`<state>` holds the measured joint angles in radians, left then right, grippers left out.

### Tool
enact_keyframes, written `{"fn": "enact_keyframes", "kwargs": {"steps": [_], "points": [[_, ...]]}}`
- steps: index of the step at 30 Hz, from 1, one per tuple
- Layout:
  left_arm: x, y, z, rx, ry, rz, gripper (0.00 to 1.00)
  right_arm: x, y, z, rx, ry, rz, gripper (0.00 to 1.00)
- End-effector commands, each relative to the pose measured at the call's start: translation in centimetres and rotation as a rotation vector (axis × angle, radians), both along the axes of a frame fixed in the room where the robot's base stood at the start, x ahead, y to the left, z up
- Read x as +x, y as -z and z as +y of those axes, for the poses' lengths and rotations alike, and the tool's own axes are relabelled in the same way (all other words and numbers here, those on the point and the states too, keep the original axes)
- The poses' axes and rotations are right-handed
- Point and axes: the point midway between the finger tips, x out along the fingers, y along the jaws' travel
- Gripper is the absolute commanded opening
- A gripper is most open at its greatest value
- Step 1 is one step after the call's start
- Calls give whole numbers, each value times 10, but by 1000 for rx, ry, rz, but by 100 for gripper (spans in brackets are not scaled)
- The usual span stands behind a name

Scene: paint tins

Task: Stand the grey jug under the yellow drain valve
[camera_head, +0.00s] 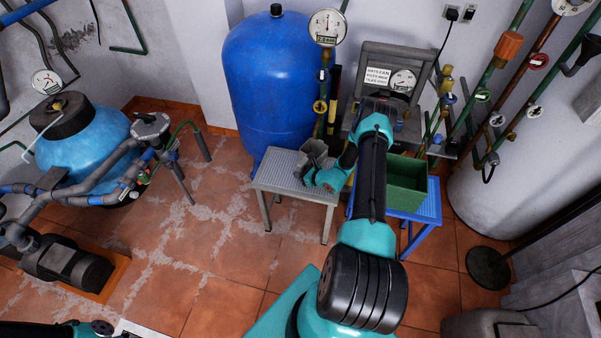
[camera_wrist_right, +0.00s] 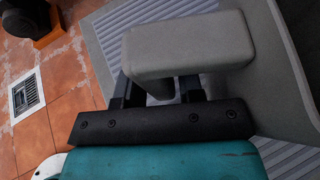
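The grey jug (camera_head: 313,147) stands on the grey slatted table (camera_head: 275,178), in front of the blue tank. In the picture it is just below the pipe with the yellow valve (camera_head: 320,107); I cannot tell whether it is directly under the outlet. My right gripper (camera_head: 322,173) is at the jug. In the right wrist view, its two dark fingers (camera_wrist_right: 155,92) are apart and reach beneath the jug's handle (camera_wrist_right: 190,45); their tips are hidden, so I cannot tell whether they grip it. Part of my left arm shows at the lower left, without its fingertips.
A green crate (camera_head: 407,187) is on the blue table (camera_head: 430,203) to the right. The blue tank (camera_head: 270,85), gauge pipe and grey panel (camera_head: 390,75) stand close behind. Tiled floor (camera_head: 230,230) is clear in front of the grey table.

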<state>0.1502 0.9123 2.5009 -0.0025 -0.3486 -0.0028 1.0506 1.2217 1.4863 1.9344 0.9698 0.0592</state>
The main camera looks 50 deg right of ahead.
Motion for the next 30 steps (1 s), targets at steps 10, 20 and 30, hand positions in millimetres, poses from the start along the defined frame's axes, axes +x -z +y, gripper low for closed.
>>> {"fn": "enact_keyframes", "kwargs": {"steps": [10,20,30], "points": [[0,0,0,0,0,0,33,0,0,0,0,0,0,51],[0,0,0,0,0,0,33,-17,-10,-2,1,2,0,51],[0,0,0,0,0,0,33,-62,-29,-6,2,2,-1,51]]}}
